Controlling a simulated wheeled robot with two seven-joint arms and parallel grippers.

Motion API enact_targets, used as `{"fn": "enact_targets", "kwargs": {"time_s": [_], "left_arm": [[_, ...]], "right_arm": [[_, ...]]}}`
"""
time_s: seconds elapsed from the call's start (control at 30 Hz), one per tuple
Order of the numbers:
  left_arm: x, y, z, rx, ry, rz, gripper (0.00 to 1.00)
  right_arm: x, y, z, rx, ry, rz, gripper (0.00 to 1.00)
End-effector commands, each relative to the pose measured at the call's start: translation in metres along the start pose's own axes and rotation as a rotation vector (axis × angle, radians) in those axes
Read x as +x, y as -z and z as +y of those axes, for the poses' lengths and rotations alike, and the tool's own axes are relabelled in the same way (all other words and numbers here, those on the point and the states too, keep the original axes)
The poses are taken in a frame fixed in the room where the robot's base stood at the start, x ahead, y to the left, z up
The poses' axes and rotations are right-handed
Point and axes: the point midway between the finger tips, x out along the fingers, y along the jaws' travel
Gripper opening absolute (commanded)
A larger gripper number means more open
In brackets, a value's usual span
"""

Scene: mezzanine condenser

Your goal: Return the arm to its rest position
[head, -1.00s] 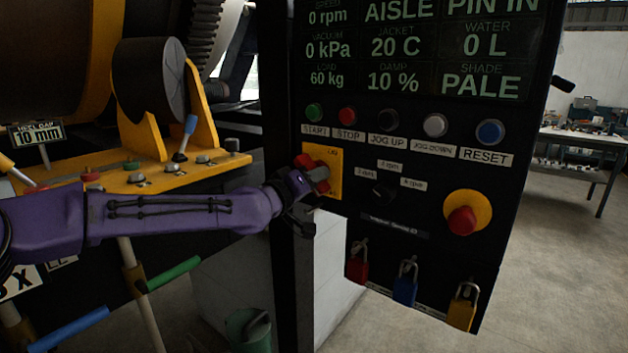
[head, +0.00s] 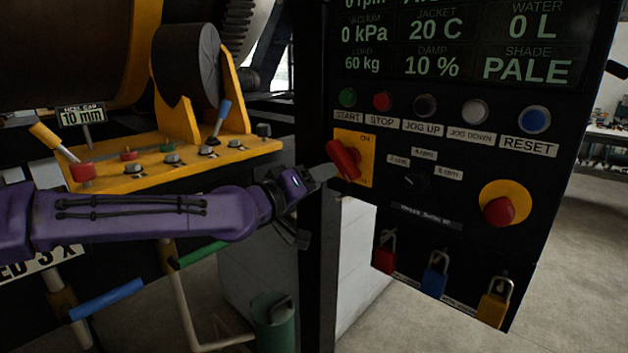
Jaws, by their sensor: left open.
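My left arm (head: 150,212) is purple and reaches in from the left, roughly level. Its gripper (head: 312,192) is open and empty, just left of the red rotary switch (head: 343,160) on its yellow plate. A small gap seems to show between the grey fingertip and the switch, but contact is hard to rule out. The red handle sits tilted on the plate, with "ON" lettered at its upper right. My right gripper is not in view.
The black control panel (head: 400,235) carries buttons, a red emergency knob (head: 498,211) and three padlocks, red, blue (head: 435,281) and yellow. A yellow lever bench (head: 130,180) stands behind my arm. A green bucket (head: 273,325) is below. Open floor lies at right.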

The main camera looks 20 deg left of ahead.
Motion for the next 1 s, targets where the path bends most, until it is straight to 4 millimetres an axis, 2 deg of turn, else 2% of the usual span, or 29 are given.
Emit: {"fn": "enact_targets", "kwargs": {"time_s": [0.03,0.13,0.63,0.77,0.8,0.87,0.93,1.0], "left_arm": [[-0.005,0.009,0.008,-0.01,-0.002,0.001,0.51],[-0.012,0.006,0.007,-0.004,-0.002,0.001,0.51],[-0.015,0.002,0.004,0.001,-0.001,0.001,0.51],[-0.017,0.012,-0.001,-0.097,0.02,0.069,0.51],[-0.019,0.008,-0.011,-0.165,0.057,0.107,0.51],[-0.019,-0.026,-0.047,-0.222,0.167,0.106,0.51],[-0.024,-0.072,-0.093,-0.25,0.3,0.079,0.51],[-0.037,-0.118,-0.137,-0.257,0.43,0.044,0.51]], "right_arm": [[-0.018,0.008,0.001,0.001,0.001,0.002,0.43],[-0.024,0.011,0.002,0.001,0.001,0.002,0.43],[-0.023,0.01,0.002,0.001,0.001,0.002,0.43],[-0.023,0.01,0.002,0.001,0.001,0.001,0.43],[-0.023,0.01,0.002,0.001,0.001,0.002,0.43],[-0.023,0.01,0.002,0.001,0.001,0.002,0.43],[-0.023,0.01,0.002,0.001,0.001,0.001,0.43],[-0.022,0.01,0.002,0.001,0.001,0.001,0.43]]}}
